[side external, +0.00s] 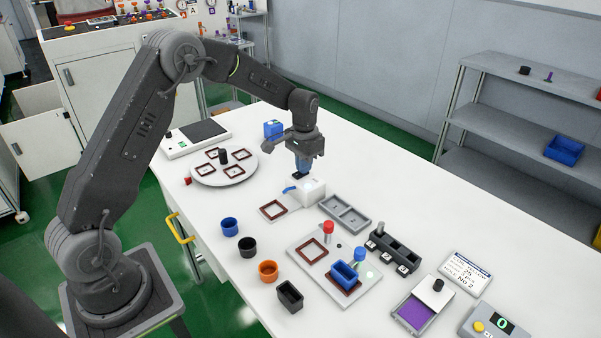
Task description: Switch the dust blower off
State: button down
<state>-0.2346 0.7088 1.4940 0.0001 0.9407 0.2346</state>
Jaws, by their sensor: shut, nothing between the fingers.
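A small white box with a short blue nozzle on its left side, which looks like the dust blower (312,196), stands near the middle of the white table. A bright spot shows on its top. My gripper (300,176) points down with its fingertips at the back left top edge of this box. Its fingers are shut with nothing between them. I cannot tell whether the fingertips touch the box. Any switch is too small to make out or is hidden by the fingers.
A brown square frame (273,210) lies before the nozzle. A round turntable (224,179) with several frames is at left. A grey two-pocket tray (346,214) and a plate (309,257) with a red-topped post (328,227) stand at front right. Several small cups line the front left.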

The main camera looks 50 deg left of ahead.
jog(key=shift+r, duration=3.4)
jog(key=shift+r, duration=0.1)
jog(key=s+d+r+t, duration=0.2)
jog(key=s+d+r, duration=0.2)
jog(key=s+r, duration=0.25)
jog(key=s+d+r+t, duration=0.1)
jog(key=s+d+r, duration=0.3)
jog(key=s+r, duration=0.3)
jog(key=s+d+f+t, duration=0.1)
jog(key=s+d, duration=0.1)
jog(key=s, duration=0.6)
jog(key=s+d+f+t, duration=0.1)
jog(key=s+d, duration=0.1)
jog(key=s, duration=0.6)
jog(key=shift+s+t, duration=0.2)
jog(key=shift+t, duration=0.1)
jog(key=shift+w+a+r, duration=0.1)
